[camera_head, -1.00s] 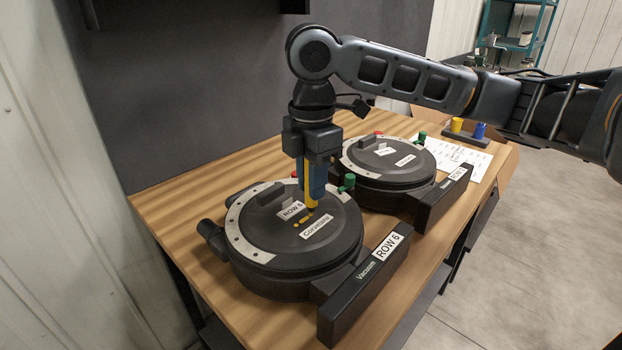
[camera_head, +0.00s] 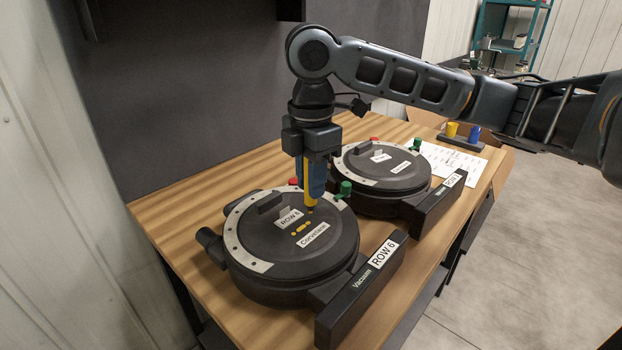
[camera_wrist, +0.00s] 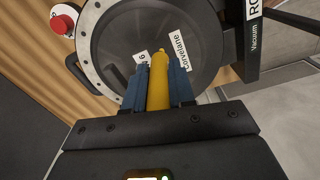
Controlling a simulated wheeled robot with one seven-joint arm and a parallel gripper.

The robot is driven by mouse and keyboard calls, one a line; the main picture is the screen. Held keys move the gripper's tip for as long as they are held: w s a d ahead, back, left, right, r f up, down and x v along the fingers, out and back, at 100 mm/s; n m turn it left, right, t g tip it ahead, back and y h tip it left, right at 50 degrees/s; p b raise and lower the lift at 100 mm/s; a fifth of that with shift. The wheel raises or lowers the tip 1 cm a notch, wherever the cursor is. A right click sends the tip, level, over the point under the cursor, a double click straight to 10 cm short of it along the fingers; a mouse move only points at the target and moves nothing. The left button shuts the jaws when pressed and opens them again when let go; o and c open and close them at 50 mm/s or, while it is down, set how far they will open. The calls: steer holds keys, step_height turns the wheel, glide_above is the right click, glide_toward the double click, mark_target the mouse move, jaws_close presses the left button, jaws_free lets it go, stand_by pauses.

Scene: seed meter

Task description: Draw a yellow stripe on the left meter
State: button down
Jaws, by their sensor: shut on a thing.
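The left meter (camera_head: 262,244) is a round black drum with a pale rim arc and labels "ROW 6" and "Corvelane". Short yellow marks (camera_head: 301,228) lie in a broken row on its lid between the two labels. My gripper (camera_head: 312,196) is shut on a yellow marker, tip down, over the lid's right part; the wrist view shows the marker (camera_wrist: 159,82) between my blue fingers. The tip is at or just above the lid by the right end of the marks; contact cannot be told. In the wrist view the marker hides the marks.
A second, similar meter (camera_head: 368,184) stands behind to the right, with a green knob (camera_head: 345,188) between the two. A holder with a yellow cap (camera_head: 451,129) and a blue cap (camera_head: 474,132) stands near a printed sheet (camera_head: 459,164). Wood shows at the table's left (camera_head: 170,215).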

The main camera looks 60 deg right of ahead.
steer(key=shift+r+p, duration=1.55)
steer(key=shift+r, duration=0.6)
